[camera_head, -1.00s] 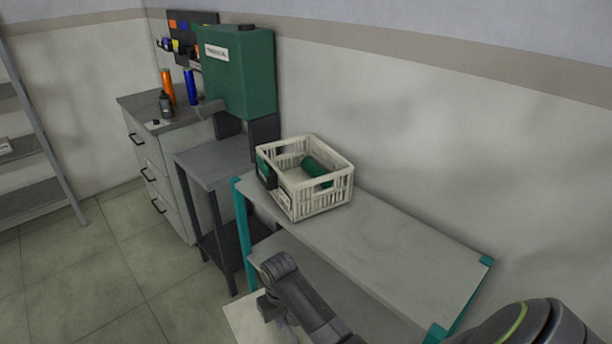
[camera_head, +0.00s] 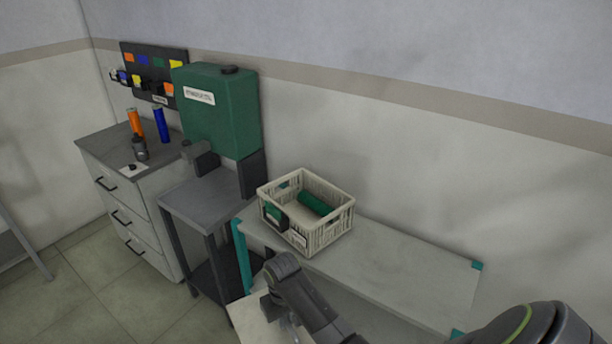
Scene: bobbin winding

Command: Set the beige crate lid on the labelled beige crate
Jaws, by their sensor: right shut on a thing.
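The beige crate (camera_head: 330,233) is a slatted, open-topped box at the left end of the grey table. A small pale label shows on its front side. Green cylinders lie inside it. The beige lid (camera_head: 248,322) is a flat pale panel at the bottom of the view, below and in front of the crate, apart from it. My right gripper (camera_head: 272,306) is shut on the lid; my own arm hides part of the lid and the fingertips. My left gripper is out of view.
The grey table (camera_head: 410,275) with teal corners is bare right of the crate. A drawer cabinet (camera_head: 125,205) at left bears an orange and a blue cylinder. A wall stands behind the table.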

